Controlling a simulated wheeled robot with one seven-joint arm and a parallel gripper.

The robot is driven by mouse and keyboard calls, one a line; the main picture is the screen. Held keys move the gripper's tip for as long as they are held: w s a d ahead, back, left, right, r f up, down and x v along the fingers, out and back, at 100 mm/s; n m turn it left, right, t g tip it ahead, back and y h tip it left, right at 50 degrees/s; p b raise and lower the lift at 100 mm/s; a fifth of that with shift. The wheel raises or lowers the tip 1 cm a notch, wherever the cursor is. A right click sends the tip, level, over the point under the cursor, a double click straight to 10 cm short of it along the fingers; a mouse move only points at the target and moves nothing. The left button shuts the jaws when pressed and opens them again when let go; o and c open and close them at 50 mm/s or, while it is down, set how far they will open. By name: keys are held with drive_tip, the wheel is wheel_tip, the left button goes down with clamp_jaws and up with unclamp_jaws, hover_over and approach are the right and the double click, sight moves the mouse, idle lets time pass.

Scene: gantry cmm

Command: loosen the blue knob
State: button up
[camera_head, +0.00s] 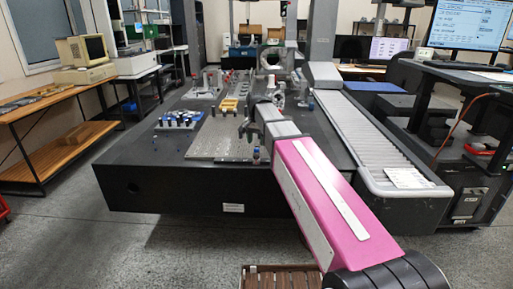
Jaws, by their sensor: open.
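My gripper (244,130) is small and dark at the far end of my pink and grey arm. It hangs open over the metal fixture plate (208,144) on the dark machine table. A small upright part (256,156) with bluish and reddish colouring stands at the plate's right edge, just below and right of my gripper in the picture. It is too small to tell whether this is the blue knob. I cannot pick out the blue knob with certainty. My arm hides part of the table to the right of the plate.
A blue-and-white rack (178,120) with several dark pegs stands left of the plate. A yellow block (229,104) and other fixtures stand behind. The gantry's right rail with a ribbed cover (366,135) runs along the table. A wooden bench (60,95) is at left.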

sight(256, 148)
drive_tip(key=shift+f, duration=1.7)
drive_tip(key=c, duration=0.9)
drive_tip(key=shift+n, duration=1.6)
drive_tip(key=shift+c, duration=0.2)
drive_tip(key=o, duration=0.9)
drive_tip(key=shift+o, duration=0.2)
drive_tip(key=shift+r, duration=0.1)
wheel_tip(256, 148, up, 11)
drive_tip(key=shift+f, duration=0.2)
